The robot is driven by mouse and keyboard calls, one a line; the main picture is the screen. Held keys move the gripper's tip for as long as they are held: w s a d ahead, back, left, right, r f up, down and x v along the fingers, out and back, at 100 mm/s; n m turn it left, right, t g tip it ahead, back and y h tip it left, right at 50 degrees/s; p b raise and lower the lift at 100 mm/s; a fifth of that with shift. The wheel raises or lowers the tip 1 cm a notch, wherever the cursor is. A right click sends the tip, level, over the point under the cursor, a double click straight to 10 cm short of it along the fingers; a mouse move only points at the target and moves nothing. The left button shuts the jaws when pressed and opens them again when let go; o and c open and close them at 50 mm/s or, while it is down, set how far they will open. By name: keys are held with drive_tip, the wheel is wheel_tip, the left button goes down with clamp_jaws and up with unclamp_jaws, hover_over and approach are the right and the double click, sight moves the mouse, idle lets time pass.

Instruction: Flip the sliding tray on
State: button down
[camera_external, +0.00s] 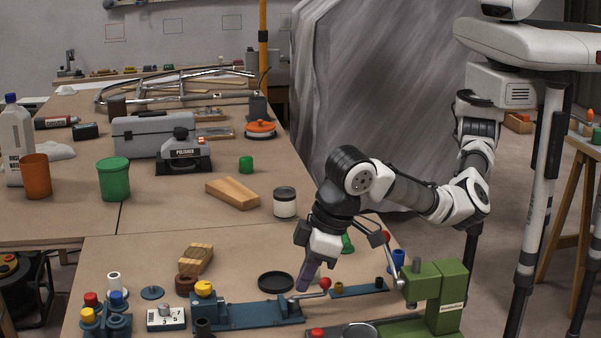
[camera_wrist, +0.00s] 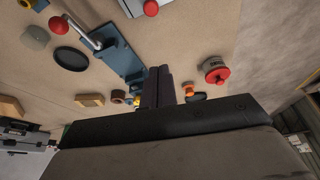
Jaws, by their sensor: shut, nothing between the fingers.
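A long blue metal base (camera_external: 240,316) lies on the near bench, with a metal lever ending in a red knob (camera_external: 325,283) at its right end. In the wrist view a blue plate (camera_wrist: 118,58) carries a lever with a red knob (camera_wrist: 57,25). I cannot tell for sure which part is the sliding tray. My gripper (camera_external: 302,288) points down just left of the red knob, above the base's right end. Its fingers (camera_wrist: 156,72) are together and empty, and they look apart from the lever. Contact with the base cannot be judged.
A black dish (camera_external: 275,281) lies behind the base. A green press (camera_external: 436,292) with a long handle stands to the right. A blue strip (camera_external: 358,289) lies between. A wooden brush (camera_external: 196,259), a yellow-topped part (camera_external: 203,288) and a counter box (camera_external: 166,318) are on the left.

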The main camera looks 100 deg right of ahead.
sight(345, 335)
drive_tip(key=shift+f, duration=0.15)
drive_tip(key=p+x, duration=0.2)
drive_tip(key=x, duration=0.7)
drive_tip(key=shift+w, duration=0.1)
drive_tip(key=shift+s+a+f+p, duration=0.1)
drive_tip(key=shift+s+f+p, duration=0.15)
drive_tip(key=shift+s, duration=0.35)
drive_tip(key=shift+s+a+f+p, duration=0.1)
drive_tip(key=shift+s+f+p, duration=0.2)
drive_tip(key=shift+s, duration=0.35)
drive_tip(key=shift+s+f, duration=0.15)
drive_tip(key=shift+s, duration=0.5)
drive_tip(key=shift+s+a+p, duration=0.1)
drive_tip(key=shift+s+p, duration=0.65)
drive_tip(key=shift+s, duration=1)
